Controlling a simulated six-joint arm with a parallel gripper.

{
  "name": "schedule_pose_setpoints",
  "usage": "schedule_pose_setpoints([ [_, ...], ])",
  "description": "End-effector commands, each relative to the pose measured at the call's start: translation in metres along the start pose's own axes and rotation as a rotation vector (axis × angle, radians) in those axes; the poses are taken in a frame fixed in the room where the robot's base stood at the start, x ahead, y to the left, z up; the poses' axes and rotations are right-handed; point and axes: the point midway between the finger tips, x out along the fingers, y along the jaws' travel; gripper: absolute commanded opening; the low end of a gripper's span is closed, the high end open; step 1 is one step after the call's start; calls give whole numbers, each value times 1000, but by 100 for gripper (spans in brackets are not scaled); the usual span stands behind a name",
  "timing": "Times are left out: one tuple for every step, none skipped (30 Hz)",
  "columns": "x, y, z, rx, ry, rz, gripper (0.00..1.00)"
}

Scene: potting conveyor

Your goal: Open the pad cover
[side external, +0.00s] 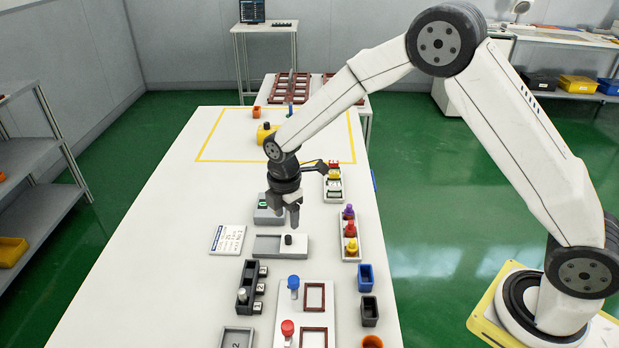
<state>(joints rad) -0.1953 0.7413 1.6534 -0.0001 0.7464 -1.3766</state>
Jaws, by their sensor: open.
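I cannot tell from this view how far the cover extends. My gripper (286,219) points down, open and empty, just above and behind the knob. Its fingers look apart from the knob.
A grey box with a green button (263,204) stands just behind the gripper. A tray of coloured knobs (349,254) is at the right. A printed card (228,239) lies left. A black holder (247,285) and a white board (305,318) with blue and red knobs stand in front.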

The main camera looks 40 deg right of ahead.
Motion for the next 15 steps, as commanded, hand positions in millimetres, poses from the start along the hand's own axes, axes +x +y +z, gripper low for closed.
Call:
schedule_pose_setpoints([
  [6, 0, 0, 1, -1, -3, 61],
  [9, -1, 0, 1, -1, -4, 61],
  [14, -1, 0, 1, -1, -3, 61],
  [17, -1, 0, 1, -1, -2, 61],
  [21, -1, 0, 1, -1, -3, 61],
  [26, -1, 0, 1, -1, -3, 61],
  [30, 0, 0, 1, -1, -3, 61],
  [33, 0, 0, 1, -1, -2, 61],
  [38, -1, 0, 1, -1, -2, 61],
  [42, -1, 0, 1, -1, -3, 61],
  [45, 0, 0, 1, -1, -2, 61],
  [49, 0, 0, 1, -1, -2, 61],
  [52, 0, 0, 1, -1, -1, 61],
  [54, 0, 0, 1, -1, -1, 61],
  [57, 0, 0, 1, -1, -1, 61],
])
